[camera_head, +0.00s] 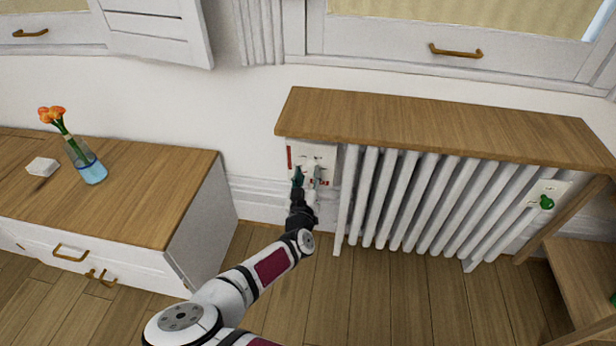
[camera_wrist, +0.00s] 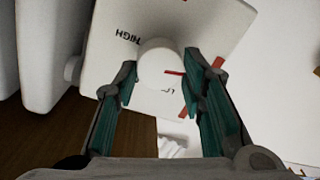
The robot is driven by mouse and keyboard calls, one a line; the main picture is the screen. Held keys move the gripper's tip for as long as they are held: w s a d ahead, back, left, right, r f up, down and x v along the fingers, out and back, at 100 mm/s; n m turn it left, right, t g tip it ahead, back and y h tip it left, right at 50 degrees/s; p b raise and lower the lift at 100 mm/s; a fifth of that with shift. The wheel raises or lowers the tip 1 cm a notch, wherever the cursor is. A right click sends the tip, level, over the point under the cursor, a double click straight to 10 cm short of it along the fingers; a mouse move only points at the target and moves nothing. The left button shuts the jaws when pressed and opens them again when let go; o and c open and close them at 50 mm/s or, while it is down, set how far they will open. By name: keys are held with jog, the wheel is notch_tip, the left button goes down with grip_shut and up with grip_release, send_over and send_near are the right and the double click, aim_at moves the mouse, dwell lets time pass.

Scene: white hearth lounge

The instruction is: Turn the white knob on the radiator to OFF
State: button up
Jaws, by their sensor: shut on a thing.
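The radiator (camera_head: 405,200) stands against the wall under a wooden shelf. At its left end is a white dial plate (camera_head: 310,151) with red marks. My gripper (camera_head: 307,180) reaches this plate, and its fingers cover much of the knob in the head view. In the wrist view my gripper (camera_wrist: 161,72) is shut on the white knob (camera_wrist: 158,60), one teal-padded finger on each side. A red pointer line on the knob points right in that view. The plate (camera_wrist: 210,28) reads HIGH upside down at upper left; a lettering below the knob is partly hidden.
A green knob (camera_head: 546,202) sits on a plate at the radiator's right end. The wooden shelf (camera_head: 430,125) overhangs the radiator. A wooden-topped cabinet (camera_head: 130,205) with a flower vase (camera_head: 90,165) and a small white block (camera_head: 41,167) stands at left.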

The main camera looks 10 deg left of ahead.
jog(key=shift+f+n, duration=0.1)
jog(key=shift+n, duration=0.2)
dwell(0.4)
jog(key=o, duration=1.1)
jog(key=shift+o, duration=0.2)
notch_tip(320, 180, up, 10)
jog(key=shift+r, duration=0.1)
jog(key=shift+o, duration=0.3)
